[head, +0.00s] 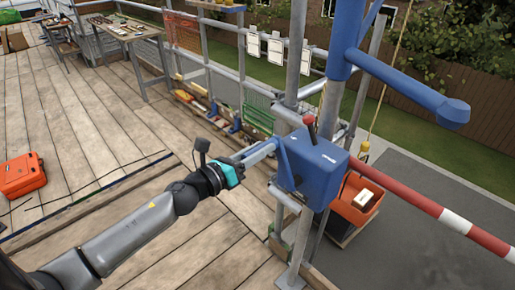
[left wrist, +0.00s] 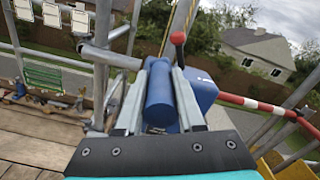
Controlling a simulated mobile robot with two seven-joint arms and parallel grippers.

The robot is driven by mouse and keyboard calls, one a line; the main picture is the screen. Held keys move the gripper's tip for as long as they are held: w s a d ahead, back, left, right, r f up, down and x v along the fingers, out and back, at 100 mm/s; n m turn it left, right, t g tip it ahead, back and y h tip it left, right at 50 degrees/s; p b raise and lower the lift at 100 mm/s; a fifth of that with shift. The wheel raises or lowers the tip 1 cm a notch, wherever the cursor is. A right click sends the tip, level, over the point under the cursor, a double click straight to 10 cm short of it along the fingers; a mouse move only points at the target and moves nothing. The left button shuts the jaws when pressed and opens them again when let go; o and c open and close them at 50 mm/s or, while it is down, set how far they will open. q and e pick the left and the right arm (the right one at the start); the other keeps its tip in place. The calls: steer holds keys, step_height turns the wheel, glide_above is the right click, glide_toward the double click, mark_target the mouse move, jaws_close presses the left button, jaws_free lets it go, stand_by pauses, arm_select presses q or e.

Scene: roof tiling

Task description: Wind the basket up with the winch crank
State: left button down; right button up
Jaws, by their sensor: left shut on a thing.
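The blue winch (head: 313,168) is fixed to the scaffold posts at the deck edge; its housing also shows in the left wrist view (left wrist: 203,88). A lever with a red knob (head: 308,119) stands on top of it. My left gripper (head: 262,151) is at the winch's left side. In the left wrist view its fingers are shut around a blue cylindrical crank grip (left wrist: 159,98). An orange basket (head: 352,214) with a pale thing inside is just beyond the winch, outside the railing, partly hidden by the winch. A rope with a yellow hook block (head: 364,147) hangs above it.
A red-and-white barrier bar (head: 430,205) runs right from behind the winch. A blue hoist arm (head: 410,88) reaches out above. A red-orange toolbox (head: 22,176) lies on the deck at left. A workbench (head: 125,28) stands at the back. The middle deck is clear.

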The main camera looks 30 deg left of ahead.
arm_select(q)
steer(key=shift+d, duration=0.25)
steer(key=c, duration=0.5)
jaws_free()
steer(key=shift+s+d, duration=0.1)
steer(key=shift+s+a+f, duration=0.15)
steer(key=shift+s+a, duration=0.15)
steer(key=shift+s, duration=0.25)
steer(key=shift+b+v, duration=1.65)
steer(key=shift+v, duration=5.35)
